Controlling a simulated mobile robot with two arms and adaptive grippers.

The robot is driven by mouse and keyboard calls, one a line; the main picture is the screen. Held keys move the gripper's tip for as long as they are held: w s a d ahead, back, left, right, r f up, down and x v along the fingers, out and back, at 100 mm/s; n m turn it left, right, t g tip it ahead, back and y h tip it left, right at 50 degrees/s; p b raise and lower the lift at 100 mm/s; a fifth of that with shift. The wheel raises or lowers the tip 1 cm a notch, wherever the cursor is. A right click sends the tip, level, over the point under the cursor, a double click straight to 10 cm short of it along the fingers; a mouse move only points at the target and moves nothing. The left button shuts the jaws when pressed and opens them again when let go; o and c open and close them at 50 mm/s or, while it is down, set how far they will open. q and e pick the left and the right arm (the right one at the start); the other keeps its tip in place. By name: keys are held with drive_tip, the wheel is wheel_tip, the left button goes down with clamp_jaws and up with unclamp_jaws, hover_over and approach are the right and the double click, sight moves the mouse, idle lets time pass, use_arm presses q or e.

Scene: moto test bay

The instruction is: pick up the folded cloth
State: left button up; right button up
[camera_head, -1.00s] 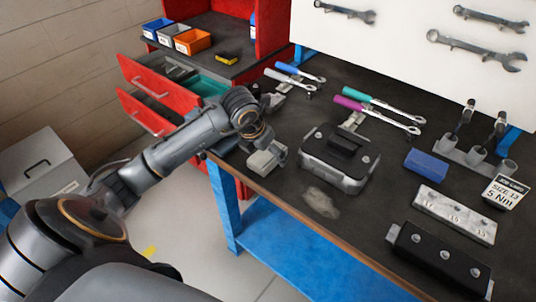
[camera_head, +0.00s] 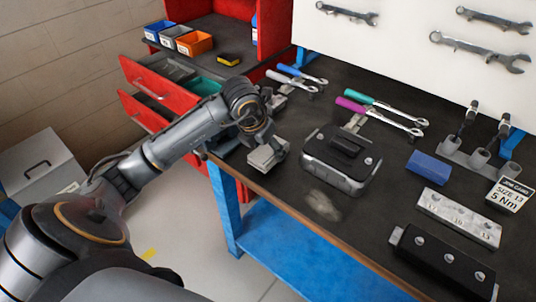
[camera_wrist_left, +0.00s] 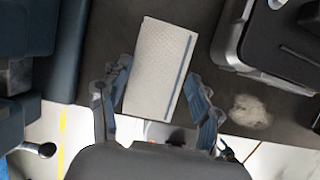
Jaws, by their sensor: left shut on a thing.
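The folded cloth (camera_head: 264,158) is a pale grey-white block near the left front edge of the dark workbench in the head view. My left gripper (camera_head: 268,146) is over it, partly hidden by its own wrist. In the left wrist view the cloth (camera_wrist_left: 160,65) lies between the two fingers of the left gripper (camera_wrist_left: 157,88), with a dark stripe along its right side. The fingers are shut on it, and it appears slightly above the bench top. My right gripper is not in view.
A black and grey case (camera_head: 341,161) stands just right of the cloth. A pale smudge (camera_head: 323,205) marks the bench. Ratchets (camera_head: 380,115), a blue block (camera_head: 428,167) and a socket rail (camera_head: 458,217) lie farther right. Open red drawers (camera_head: 160,80) are at the left.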

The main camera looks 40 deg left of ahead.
use_arm(q)
drive_tip(key=v, duration=0.2)
drive_tip(key=s+b+v, duration=0.1)
drive_tip(key=v, duration=0.4)
drive_tip(key=shift+s+d+f, duration=0.2)
drive_tip(key=shift+s+d, duration=0.05)
drive_tip(key=shift+d, duration=0.15)
drive_tip(key=s+d+r+b, duration=0.1)
drive_tip(key=s+r+b, duration=0.1)
drive_tip(key=s+r, duration=0.3)
drive_tip(key=s, duration=0.4)
drive_tip(key=shift+s+d+b, duration=0.25)
drive_tip(key=shift+s+b, duration=0.15)
